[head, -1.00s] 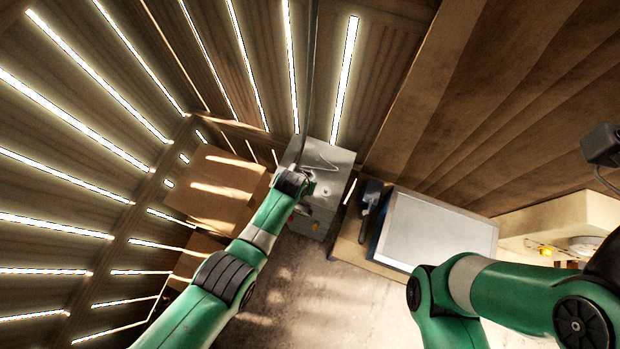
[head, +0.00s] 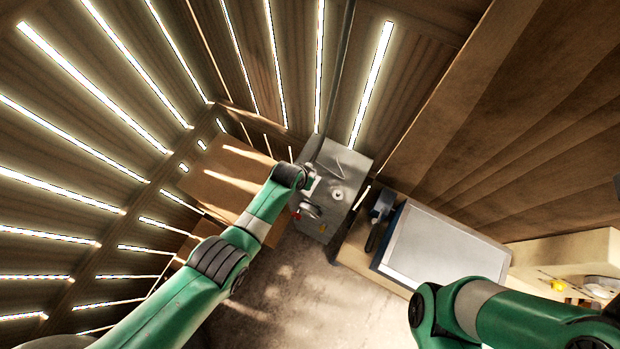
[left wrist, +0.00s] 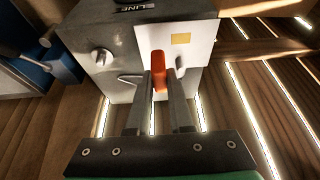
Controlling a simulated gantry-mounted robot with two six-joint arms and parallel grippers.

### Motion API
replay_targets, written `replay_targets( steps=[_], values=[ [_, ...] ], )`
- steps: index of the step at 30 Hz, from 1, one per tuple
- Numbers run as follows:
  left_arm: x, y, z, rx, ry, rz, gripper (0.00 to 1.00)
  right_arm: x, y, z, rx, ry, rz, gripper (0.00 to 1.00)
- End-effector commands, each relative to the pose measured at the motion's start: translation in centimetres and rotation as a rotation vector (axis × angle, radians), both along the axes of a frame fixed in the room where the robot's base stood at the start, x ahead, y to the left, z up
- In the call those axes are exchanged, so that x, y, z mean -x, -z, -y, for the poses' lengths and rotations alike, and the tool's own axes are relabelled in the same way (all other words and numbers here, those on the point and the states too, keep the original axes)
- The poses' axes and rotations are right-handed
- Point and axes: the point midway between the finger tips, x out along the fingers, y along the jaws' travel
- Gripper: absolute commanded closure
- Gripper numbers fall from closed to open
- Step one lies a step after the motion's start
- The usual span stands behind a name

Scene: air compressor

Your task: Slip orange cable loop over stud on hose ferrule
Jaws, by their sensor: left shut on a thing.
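My left gripper (left wrist: 160,88) is shut on an orange piece (left wrist: 159,70), which stands upright between the fingertips in the left wrist view. Its loop shape cannot be made out. Behind it is a grey metal box (left wrist: 128,42) with a white panel (left wrist: 195,50). A round knob-like stud (left wrist: 103,57) sticks out of the box's left side, apart from my fingers. In the head view my left gripper (head: 311,188) is over the left part of the grey box (head: 338,162), beside the round stud (head: 338,194). I cannot make out a hose ferrule. My right gripper is out of view.
A cardboard box (head: 228,178) stands left of the grey box. To the right, a pale-topped case (head: 435,245) and a dark tool (head: 379,212) sit on a wooden surface. Slatted wooden walls close off the back. The floor (head: 300,275) in front is open.

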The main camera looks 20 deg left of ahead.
Motion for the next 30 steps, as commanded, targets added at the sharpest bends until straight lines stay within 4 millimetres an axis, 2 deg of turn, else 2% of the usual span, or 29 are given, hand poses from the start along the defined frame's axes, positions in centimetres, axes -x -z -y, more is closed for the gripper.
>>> replay_targets(
  steps=[21, 30],
  values=[
    [-0.5, 0.6, -3.2, 0.001, -0.002, 0.001, 1.00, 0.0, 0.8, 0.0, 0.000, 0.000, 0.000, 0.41],
    [-0.5, 0.5, -3.3, 0.000, 0.000, 0.001, 1.00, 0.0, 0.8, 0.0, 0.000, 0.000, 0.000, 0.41]
  ],
)
